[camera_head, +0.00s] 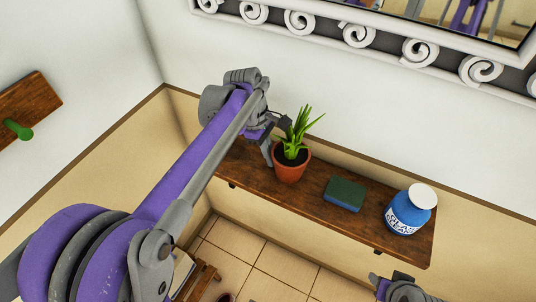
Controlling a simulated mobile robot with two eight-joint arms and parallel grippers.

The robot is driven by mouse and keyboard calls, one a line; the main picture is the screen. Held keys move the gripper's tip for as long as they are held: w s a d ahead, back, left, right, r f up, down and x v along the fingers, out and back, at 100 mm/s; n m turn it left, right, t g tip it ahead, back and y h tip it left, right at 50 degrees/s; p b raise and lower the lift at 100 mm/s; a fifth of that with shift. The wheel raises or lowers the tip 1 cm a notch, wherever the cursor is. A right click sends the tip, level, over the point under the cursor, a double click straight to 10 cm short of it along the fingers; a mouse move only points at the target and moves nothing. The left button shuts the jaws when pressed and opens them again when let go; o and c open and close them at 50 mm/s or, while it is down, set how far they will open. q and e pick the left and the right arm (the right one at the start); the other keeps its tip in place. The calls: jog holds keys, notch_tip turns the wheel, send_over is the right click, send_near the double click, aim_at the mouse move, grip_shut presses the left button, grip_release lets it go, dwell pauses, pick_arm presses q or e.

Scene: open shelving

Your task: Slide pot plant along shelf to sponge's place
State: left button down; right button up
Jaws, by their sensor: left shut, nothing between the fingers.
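The pot plant (291,162), a terracotta pot with green leaves, stands upright on the wooden shelf (318,202), left of its middle. The sponge (344,194), a dark green and blue block, lies on the shelf to the right of the pot, with a gap between them. My left gripper (270,151) is at the pot's left side, its fingers shut and empty. I cannot tell whether it touches the pot. The arm hides part of the shelf's left end.
A blue bottle with a white cap (408,210) stands near the shelf's right end, right of the sponge. The wall runs close behind the shelf, with a scroll-framed mirror (420,55) above. A wooden rack with a green peg (20,130) is on the left wall.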

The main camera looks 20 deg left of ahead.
pick_arm(q)
jog(key=v, duration=1.1)
jog(key=shift+p, duration=0.4)
jog(key=s+d+f+m, duration=0.1)
jog(key=s+m, duration=0.1)
jog(key=s+d+f+m+t+y+p, duration=0.1)
jog(key=s+f+m, duration=0.1)
jog(key=s+m, duration=0.1)
jog(key=s+f+m+t+y, duration=0.1)
jog(key=s+f+m, duration=0.1)
jog(key=s+m, duration=0.1)
jog(key=shift+s+d+f, duration=0.2)
jog(key=shift+d+f, duration=0.05)
jog(key=shift+d, duration=0.15)
jog(key=s+f+m+t+y+p, duration=0.1)
jog(key=s+f+m+t, duration=0.2)
jog(key=s+f+m, duration=0.5)
jog(key=shift+s+d+f+m+t, duration=0.3)
jog(key=shift+s+d+f+m, duration=0.1)
jog(key=shift+s+m, duration=0.1)
